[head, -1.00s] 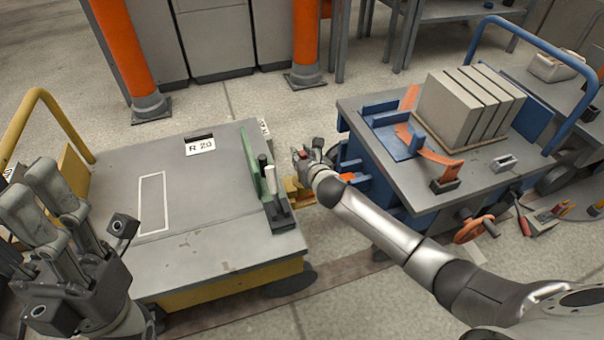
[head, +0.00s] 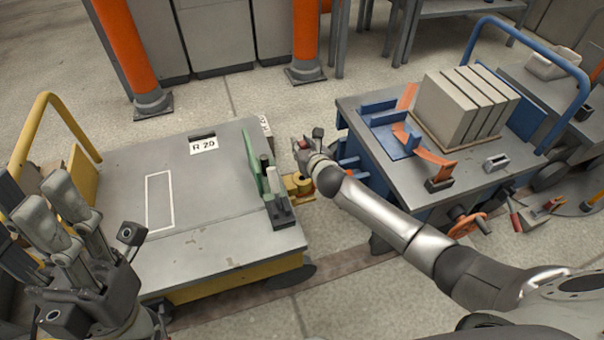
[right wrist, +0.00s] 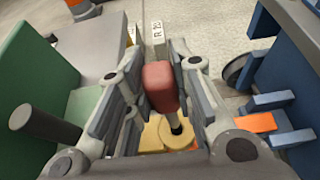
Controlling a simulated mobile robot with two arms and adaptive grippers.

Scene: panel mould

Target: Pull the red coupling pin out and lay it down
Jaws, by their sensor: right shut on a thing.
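The red coupling pin (right wrist: 163,86) has a red grip and a pale metal shank. My right gripper (head: 305,146) is shut on the red grip, between the two carts. The pin's red end (head: 301,143) shows small at the fingertips in the head view. In the right wrist view the shank points down over the yellow coupling (right wrist: 170,134). I cannot tell whether its tip is clear of the hole. The yellow coupling (head: 299,186) also shows below the hand in the head view. My left gripper (head: 55,198) is empty, its fingers apart, at the left cart's near left side.
The right cart (head: 360,128) carries grey blocks (head: 455,105) and blue and orange parts. Orange posts (head: 305,40) stand behind.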

